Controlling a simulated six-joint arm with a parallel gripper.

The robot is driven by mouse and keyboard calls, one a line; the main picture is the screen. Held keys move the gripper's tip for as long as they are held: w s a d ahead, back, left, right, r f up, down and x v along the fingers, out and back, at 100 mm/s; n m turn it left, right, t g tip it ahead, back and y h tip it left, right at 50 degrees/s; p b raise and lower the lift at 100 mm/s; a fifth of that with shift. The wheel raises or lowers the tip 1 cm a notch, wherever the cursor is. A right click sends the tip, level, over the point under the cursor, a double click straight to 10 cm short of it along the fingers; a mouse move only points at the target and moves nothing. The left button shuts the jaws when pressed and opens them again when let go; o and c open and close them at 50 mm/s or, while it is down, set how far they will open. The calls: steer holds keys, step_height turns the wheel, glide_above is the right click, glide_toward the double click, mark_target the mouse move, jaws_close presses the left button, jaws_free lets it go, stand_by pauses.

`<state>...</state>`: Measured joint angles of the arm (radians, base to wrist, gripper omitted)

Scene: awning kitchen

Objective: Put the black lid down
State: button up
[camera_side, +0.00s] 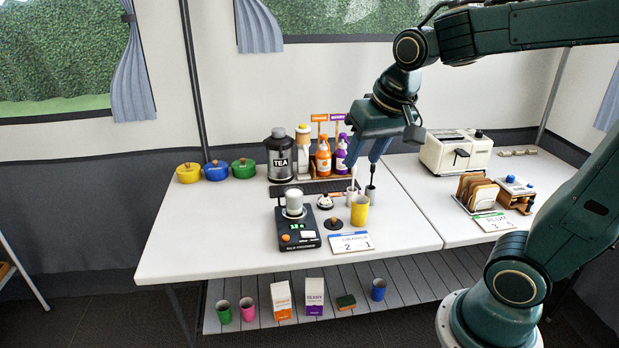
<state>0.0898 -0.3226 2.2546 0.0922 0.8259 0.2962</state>
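The black lid (334,224) appears as a small dark disc with a knob, lying flat on the white table just left of the yellow cup (359,210). My gripper (365,161) points down above and behind the yellow cup, up and to the right of the lid and apart from it. Its two blue-grey fingers look spread, with no lid between them. Thin upright sticks stand close below the fingertips; I cannot tell whether the fingers touch them.
A black appliance (297,229) with a white cylinder on top stands left of the lid. A number card (351,242) lies in front. A toaster (455,152) is at right. The table's left front is clear.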

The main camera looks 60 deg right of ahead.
steer(key=s+a+n+t+y, duration=0.1)
steer(key=s+a+n, duration=0.3)
steer(key=s, duration=0.6)
steer(key=shift+s+a+f+n, duration=0.2)
steer(key=shift+s+n, duration=0.2)
steer(key=shift+n, duration=0.3)
steer(key=shift+c, duration=0.4)
